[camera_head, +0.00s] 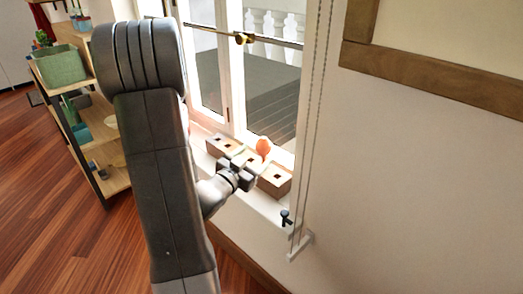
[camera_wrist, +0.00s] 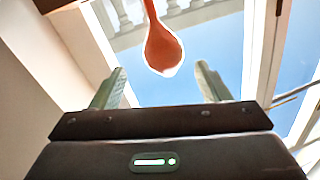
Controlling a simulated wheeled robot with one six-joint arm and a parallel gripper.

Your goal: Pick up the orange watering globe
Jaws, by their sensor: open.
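The orange watering globe (camera_head: 264,146) stands on the windowsill side of my gripper, among small tan boxes, with its round end up. In the wrist view the globe (camera_wrist: 163,50) hangs from the top edge, a thin stem widening to a round bulb. My gripper (camera_head: 238,175) is at the sill in front of the boxes. In the wrist view its two fingers (camera_wrist: 160,86) are spread, with the bulb beyond and between them and nothing held.
A small dark object (camera_head: 286,217) sits near the sill's right end, beside hanging cords (camera_head: 311,120). A wooden shelf with planters (camera_head: 60,66) stands at left. The window is behind.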

